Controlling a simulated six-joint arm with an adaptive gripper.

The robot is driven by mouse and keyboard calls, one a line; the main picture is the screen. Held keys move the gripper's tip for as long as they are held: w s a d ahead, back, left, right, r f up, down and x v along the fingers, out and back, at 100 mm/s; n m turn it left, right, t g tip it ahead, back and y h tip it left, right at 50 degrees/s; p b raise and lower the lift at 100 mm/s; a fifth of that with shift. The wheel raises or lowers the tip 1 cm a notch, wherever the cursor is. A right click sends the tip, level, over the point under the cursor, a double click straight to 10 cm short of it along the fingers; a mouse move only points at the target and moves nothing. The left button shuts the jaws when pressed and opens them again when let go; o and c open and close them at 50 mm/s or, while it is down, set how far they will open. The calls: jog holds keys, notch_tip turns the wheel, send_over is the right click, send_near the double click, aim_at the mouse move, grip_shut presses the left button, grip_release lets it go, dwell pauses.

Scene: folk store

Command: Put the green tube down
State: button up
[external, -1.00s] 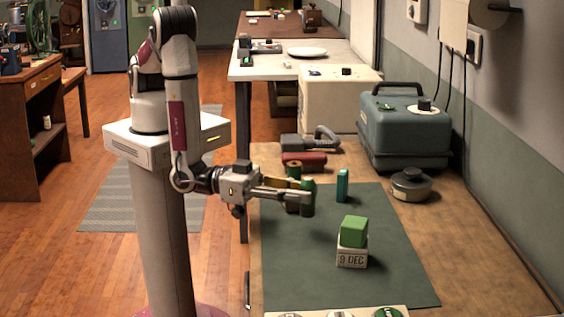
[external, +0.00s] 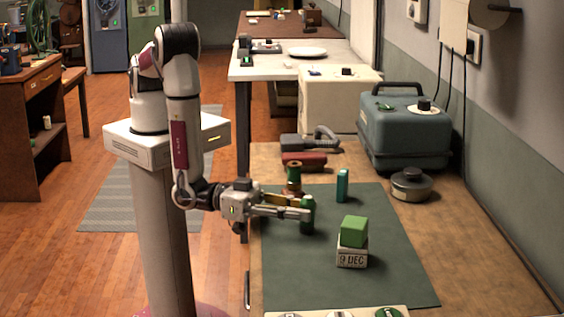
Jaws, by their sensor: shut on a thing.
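The green tube (external: 307,228) is upright between the fingers of my gripper (external: 304,210), over the left part of the dark green mat (external: 390,277). My gripper is shut on it, and a finger hides part of its middle. I cannot tell whether the tube's lower end touches the mat.
A spool (external: 293,171) stands just behind my gripper. A teal tube (external: 342,186) stands to the right. A green block (external: 354,231) sits on a white date block (external: 352,256) at the front right. The mat's front left is clear.

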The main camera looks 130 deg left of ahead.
jog(key=shift+f, duration=0.1)
jog(key=o, duration=0.8)
jog(key=shift+o, duration=0.2)
jog(key=shift+s+d, duration=0.3)
jog(key=shift+s, duration=0.2)
jog(key=v, duration=1.1)
jog(key=shift+a, duration=0.1)
jog(key=shift+w, duration=0.2)
